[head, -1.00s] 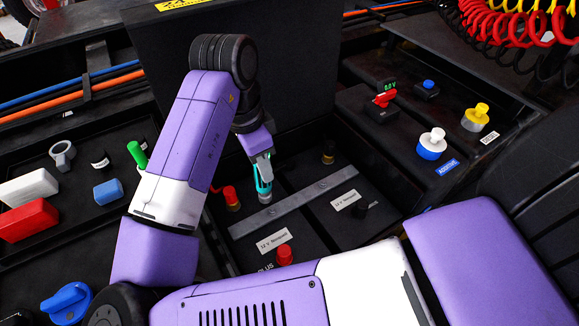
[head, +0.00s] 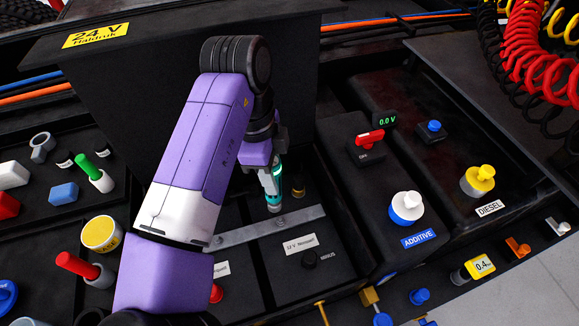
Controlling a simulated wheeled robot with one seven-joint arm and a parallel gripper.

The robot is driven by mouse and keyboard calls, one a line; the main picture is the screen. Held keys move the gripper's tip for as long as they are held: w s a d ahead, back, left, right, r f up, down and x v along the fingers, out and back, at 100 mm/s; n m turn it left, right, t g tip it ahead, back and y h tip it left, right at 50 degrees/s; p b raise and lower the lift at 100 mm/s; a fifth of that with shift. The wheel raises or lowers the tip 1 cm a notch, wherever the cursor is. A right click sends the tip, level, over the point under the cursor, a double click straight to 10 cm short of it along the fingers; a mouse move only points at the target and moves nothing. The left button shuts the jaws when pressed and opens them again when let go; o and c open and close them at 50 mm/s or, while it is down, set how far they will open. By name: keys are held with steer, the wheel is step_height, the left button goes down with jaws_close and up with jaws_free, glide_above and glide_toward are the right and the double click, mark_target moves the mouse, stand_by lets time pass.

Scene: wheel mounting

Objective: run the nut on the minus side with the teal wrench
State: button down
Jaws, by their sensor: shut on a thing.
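My gripper (head: 271,163) is shut on the teal wrench (head: 272,182), which hangs roughly upright with its grey lower end down. That end is above the right-hand 12 V battery, close to the flat grey bar (head: 245,232); I cannot tell whether it touches anything. A brass-coloured post (head: 298,188) stands just right of the wrench. A black terminal (head: 310,258) with a MINUS label is nearer the front of the same battery. Small bolt heads show on the bar. No separate nut can be made out.
The tall 24 V box (head: 150,70) stands behind the arm. To the right are a red switch (head: 369,138), the white-and-blue additive cap (head: 406,207) and the yellow diesel cap (head: 478,181). At left, a tray holds loose parts and a yellow-topped can (head: 101,235).

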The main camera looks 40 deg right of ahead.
steer(key=shift+s+d+m, duration=0.1)
steer(key=shift+d+m, duration=0.2)
steer(key=shift+d, duration=0.1)
steer(key=shift+d+m, duration=0.2)
steer(key=shift+m, duration=0.2)
steer(key=shift+f+b, duration=2.15)
steer(key=shift+f, duration=0.8)
steer(key=shift+f+b, duration=0.75)
steer(key=shift+f, duration=0.2)
